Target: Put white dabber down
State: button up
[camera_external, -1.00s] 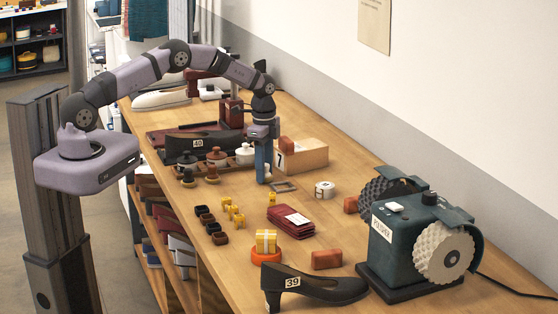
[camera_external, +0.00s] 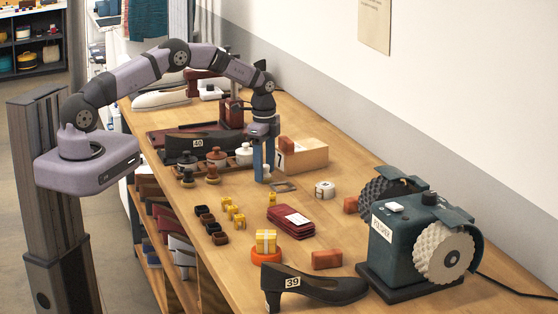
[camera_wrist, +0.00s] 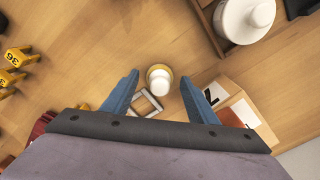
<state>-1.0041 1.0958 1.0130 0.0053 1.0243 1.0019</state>
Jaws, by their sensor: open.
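The white dabber (camera_wrist: 160,84) shows in the wrist view as a small rounded white top over a yellowish round base. It appears to stand upright on the wooden table, between my fingers with a gap on each side. My gripper (camera_wrist: 158,79) is open, its two blue fingers apart on either side of the dabber. In the external view my gripper (camera_external: 264,178) points straight down near the tabletop, beside the tray of jars.
A white jar (camera_external: 245,153) stands in the tray, left of my gripper. A small grey frame (camera_external: 284,187) lies close to my fingers. A box marked 7 (camera_external: 305,156) stands to the right. A white tape roll (camera_external: 325,189) and dark red pouches (camera_external: 290,220) lie nearer the camera.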

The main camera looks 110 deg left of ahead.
notch_tip(320, 180, up, 11)
jog(key=b, duration=0.3)
jog(key=shift+r+b, duration=0.2)
jog(key=shift+b, duration=0.1)
jog(key=shift+d, duration=0.15)
jog(key=w+d+r, duration=0.1)
jog(key=w+d, duration=0.3)
jog(key=d, duration=0.9)
jog(key=w+d, duration=0.3)
jog(key=d, duration=1)
jog(key=s+d+f, duration=0.2)
jog(key=s+d, duration=0.5)
jog(key=d, duration=0.3)
jog(key=s+d+f, duration=0.2)
jog(key=s+d, duration=0.6)
jog(key=d, duration=0.3)
jog(key=shift+f, duration=0.4)
jog(key=shift+d, duration=0.1)
jog(key=shift+c, duration=1.4)
